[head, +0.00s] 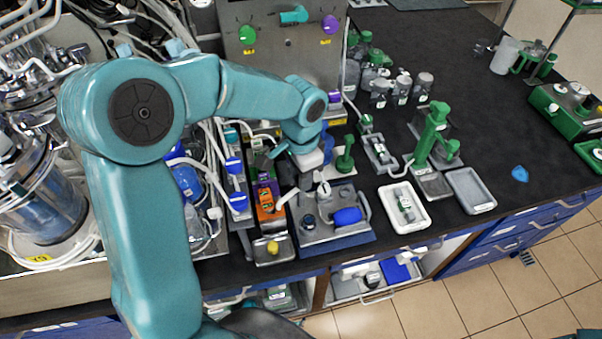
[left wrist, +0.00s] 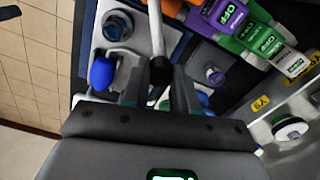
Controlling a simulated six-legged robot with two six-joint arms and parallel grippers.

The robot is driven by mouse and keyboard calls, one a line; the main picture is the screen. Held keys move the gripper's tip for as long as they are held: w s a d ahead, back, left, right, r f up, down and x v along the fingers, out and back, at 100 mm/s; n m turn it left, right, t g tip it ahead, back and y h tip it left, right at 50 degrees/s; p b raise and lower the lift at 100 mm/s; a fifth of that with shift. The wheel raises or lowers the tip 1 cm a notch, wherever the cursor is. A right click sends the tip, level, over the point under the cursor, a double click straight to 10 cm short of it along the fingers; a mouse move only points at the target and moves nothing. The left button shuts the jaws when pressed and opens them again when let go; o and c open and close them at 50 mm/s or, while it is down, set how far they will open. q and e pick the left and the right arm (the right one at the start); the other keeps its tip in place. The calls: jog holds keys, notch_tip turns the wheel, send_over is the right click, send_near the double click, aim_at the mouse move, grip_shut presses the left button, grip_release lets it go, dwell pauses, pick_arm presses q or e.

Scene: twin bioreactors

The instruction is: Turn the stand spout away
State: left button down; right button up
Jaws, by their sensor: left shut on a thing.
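The stand is a grey-blue plate (head: 335,240) at the front edge of the black bench, with a dark knob and a blue cylinder on it. The stand spout (left wrist: 155,25) is a slim pale tube in the left wrist view, running from the top edge down to a dark end between my fingers. In the head view my left gripper (head: 313,178) reaches down over the back of the stand and partly hides the spout. In the left wrist view my left gripper (left wrist: 158,88) is shut on the spout near its dark end. My right gripper is not in view.
An orange labelled module (head: 268,200) stands close left of the stand. A white tray (head: 418,222) and a green stand (head: 430,135) are to the right. A grey panel with coloured knobs (head: 285,45) rises behind.

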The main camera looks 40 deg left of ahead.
pick_arm(q)
jog(key=c, duration=0.9)
grip_release()
jog(key=shift+d, duration=0.1)
jog(key=shift+o, duration=0.2)
jog(key=shift+r, duration=0.1)
notch_tip(320, 180, up, 16)
jog(key=shift+s, duration=0.1)
